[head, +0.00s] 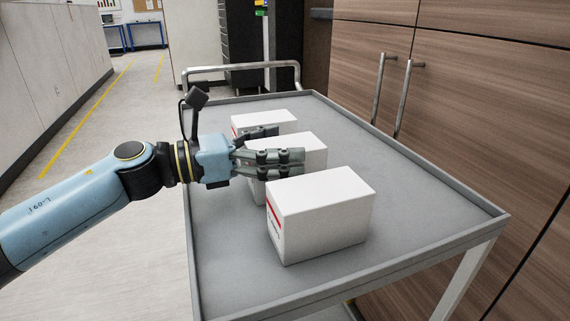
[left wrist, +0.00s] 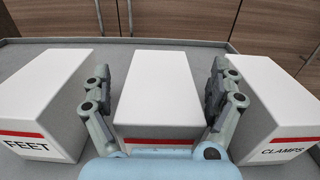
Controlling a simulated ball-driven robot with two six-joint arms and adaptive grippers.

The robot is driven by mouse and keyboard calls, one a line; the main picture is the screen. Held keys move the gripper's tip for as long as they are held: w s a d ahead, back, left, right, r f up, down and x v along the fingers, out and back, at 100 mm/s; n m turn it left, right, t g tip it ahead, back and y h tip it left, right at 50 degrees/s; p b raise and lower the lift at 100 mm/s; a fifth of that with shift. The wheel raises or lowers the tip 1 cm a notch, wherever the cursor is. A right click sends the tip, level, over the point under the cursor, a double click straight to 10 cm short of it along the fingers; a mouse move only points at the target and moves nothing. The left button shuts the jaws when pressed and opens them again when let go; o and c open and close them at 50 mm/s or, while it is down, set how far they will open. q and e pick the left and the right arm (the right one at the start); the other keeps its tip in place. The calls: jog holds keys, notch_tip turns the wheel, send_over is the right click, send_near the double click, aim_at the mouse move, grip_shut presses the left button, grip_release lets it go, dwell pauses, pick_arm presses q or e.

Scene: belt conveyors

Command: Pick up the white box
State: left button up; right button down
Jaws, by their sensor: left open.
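Three white boxes with a red stripe stand in a row on the grey cart top. My left gripper (head: 288,145) is open, with one finger on each side of the middle white box (head: 303,138). In the left wrist view this middle box (left wrist: 156,85) sits between the spread fingers (left wrist: 160,90), with a small gap visible at its sides. Its label is mostly hidden by the gripper body. The near white box (head: 320,205) and the far white box (head: 264,118) stand on either side. My right gripper is not in view.
In the left wrist view, the left box (left wrist: 42,100) reads FEET and the right box (left wrist: 280,105) reads CLAMPS, both close to the fingers. The cart (head: 420,190) has a raised rim and a rear handle (head: 240,68). Wooden cabinets (head: 480,120) stand on the right. The cart's right side is clear.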

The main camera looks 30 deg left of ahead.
pick_arm(q)
jog(key=c, duration=1.4)
jog(key=shift+c, duration=0.3)
jog(key=shift+r, duration=0.1)
